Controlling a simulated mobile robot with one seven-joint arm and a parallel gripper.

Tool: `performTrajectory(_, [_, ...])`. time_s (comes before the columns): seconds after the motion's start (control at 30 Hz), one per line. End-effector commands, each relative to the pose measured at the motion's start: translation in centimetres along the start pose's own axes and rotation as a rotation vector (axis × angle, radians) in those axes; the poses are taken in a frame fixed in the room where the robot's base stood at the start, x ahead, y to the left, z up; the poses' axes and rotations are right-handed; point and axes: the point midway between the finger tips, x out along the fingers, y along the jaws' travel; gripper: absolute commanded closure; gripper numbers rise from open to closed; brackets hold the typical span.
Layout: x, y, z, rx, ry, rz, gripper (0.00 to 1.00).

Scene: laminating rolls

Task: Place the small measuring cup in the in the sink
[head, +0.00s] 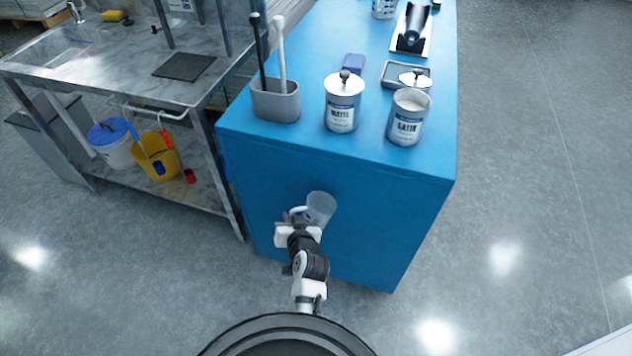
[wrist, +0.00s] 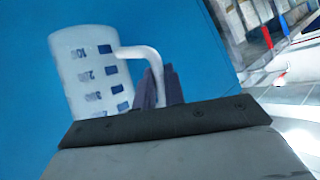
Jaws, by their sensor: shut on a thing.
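The small measuring cup (head: 321,207) is translucent white with dark scale marks and a white handle. My gripper (head: 297,217) is shut on its handle and holds it in front of the blue cabinet's front face, below the top. In the wrist view the cup (wrist: 88,72) looks nearly upright, and the fingers (wrist: 160,88) are at the handle; the hand's edge hides the cup's base. The sink (head: 62,45) is a basin in the marble-look counter at the upper left of the head view, well away from the gripper.
The blue cabinet (head: 345,225) carries a grey holder (head: 275,100), two tins and a tray. The counter has a dark mat (head: 184,66) and steel posts (head: 163,20). Buckets, one yellow (head: 157,157), stand on its lower shelf. Open floor (head: 130,265) lies left of the cabinet.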

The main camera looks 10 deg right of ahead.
Motion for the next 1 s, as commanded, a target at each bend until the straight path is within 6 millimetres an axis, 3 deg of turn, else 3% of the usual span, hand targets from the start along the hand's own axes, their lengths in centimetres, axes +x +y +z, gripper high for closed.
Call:
performTrajectory(0.03, [1.9, -0.5, 2.5, 0.004, -0.004, 0.006, 1.0])
performTrajectory(0.17, [5.2, -0.9, 6.3, 0.016, 0.011, 0.032, 1.0])
performTrajectory(0.53, [10.4, -1.5, 12.4, 0.036, 0.03, 0.073, 1.0])
performTrajectory(1.0, [10.2, -1.8, 12.3, 0.036, 0.029, 0.068, 1.0])
